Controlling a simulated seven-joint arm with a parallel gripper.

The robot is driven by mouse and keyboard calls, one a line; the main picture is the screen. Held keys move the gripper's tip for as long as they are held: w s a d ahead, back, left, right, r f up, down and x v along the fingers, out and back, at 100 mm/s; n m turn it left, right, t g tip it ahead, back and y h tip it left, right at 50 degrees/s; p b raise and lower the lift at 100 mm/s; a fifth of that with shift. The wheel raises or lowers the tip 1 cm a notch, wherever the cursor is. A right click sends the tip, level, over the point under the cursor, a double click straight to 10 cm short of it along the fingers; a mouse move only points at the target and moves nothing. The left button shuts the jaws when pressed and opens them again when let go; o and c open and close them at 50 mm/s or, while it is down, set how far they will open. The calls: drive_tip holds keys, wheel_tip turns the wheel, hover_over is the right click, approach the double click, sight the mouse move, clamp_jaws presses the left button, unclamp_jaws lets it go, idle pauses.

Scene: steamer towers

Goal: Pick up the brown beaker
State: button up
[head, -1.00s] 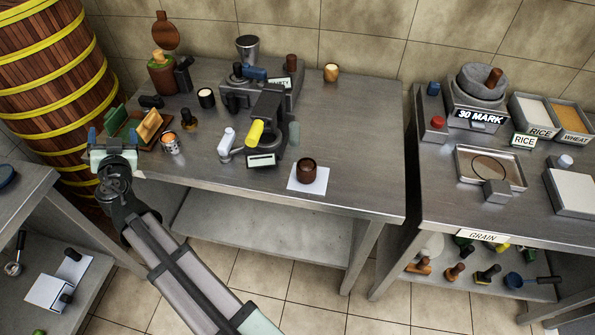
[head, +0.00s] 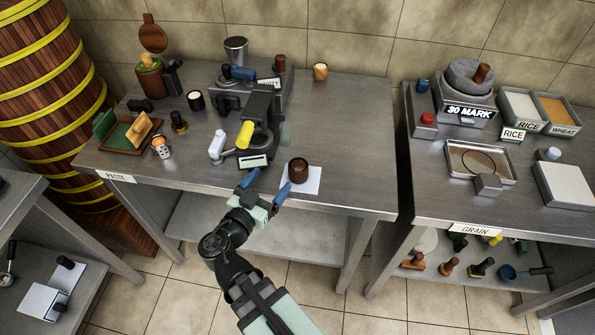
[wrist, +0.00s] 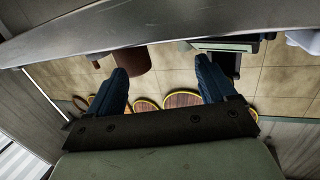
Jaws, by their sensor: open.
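The brown beaker (head: 298,170) stands upright on a white square sheet (head: 313,181) near the front edge of the middle table. My gripper (head: 268,183) is open and empty at that front edge, just left of the beaker. Its right blue finger is close to the beaker's lower left in the head view; whether they touch I cannot tell. In the wrist view both blue fingers of my gripper (wrist: 165,75) are spread apart. A brown shape that looks like the beaker (wrist: 136,59) shows partly behind the left finger there.
A dark machine with a yellow-ended lever (head: 245,134) and a white-topped dispenser (head: 217,145) stand behind and left of my gripper. A patterned cup (head: 161,147) is farther left. The table (head: 355,150) is clear to the beaker's right.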

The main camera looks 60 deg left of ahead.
sight(293, 176)
drive_tip(key=w+d+h, duration=0.1)
drive_tip(key=w+d, duration=0.1)
drive_tip(key=d, duration=0.1)
drive_tip(key=shift+w+t, duration=0.15)
drive_tip(key=shift+t, duration=0.25)
drive_tip(key=shift+x, duration=3.65)
drive_tip(key=shift+f, duration=0.1)
drive_tip(key=c, duration=1.3)
wheel_tip(293, 176, up, 18)
